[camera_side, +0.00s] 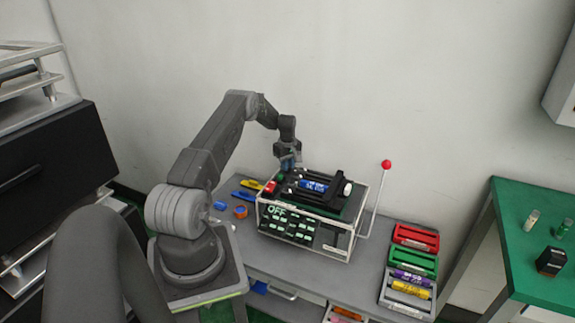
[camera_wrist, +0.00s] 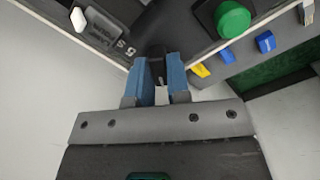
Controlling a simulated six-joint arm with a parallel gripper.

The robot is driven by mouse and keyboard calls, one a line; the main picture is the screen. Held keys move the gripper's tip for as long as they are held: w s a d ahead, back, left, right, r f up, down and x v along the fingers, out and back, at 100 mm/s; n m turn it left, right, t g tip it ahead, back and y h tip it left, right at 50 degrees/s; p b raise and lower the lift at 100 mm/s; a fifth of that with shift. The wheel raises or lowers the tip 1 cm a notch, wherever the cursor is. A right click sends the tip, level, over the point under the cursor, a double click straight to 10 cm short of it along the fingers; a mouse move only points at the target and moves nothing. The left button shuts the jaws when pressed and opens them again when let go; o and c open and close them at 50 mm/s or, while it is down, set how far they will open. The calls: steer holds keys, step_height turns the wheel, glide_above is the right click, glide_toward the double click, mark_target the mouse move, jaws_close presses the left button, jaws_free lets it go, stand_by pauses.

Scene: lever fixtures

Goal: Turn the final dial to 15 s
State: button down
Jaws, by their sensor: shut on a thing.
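The dial (camera_wrist: 155,54) is a small black knob on the machine's panel. It shows in the wrist view between the blue fingers of my gripper (camera_wrist: 159,72), which is shut on it. White lettering that looks like "5 s" (camera_wrist: 126,46) is on the panel left of the dial; whether a digit stands before it I cannot tell. In the side view my gripper (camera_side: 288,163) reaches down at the back left of the machine (camera_side: 304,236), and the dial is hidden there. The machine's front display reads "OFF" (camera_side: 277,211).
A green round button (camera_wrist: 233,18) and a white knob (camera_wrist: 78,20) flank the dial. A blue-labelled cylinder (camera_side: 313,185) lies on top of the machine. A red-balled lever (camera_side: 386,164) stands at its right. Coloured racks (camera_side: 415,237) are further right. Small blue and yellow pieces lie left.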

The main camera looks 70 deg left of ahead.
steer(key=shift+n, duration=0.4)
steer(key=c, duration=1.1)
jaws_free()
steer(key=shift+r, duration=0.1)
step_height(320, 180, up, 14)
steer(key=shift+f, duration=0.2)
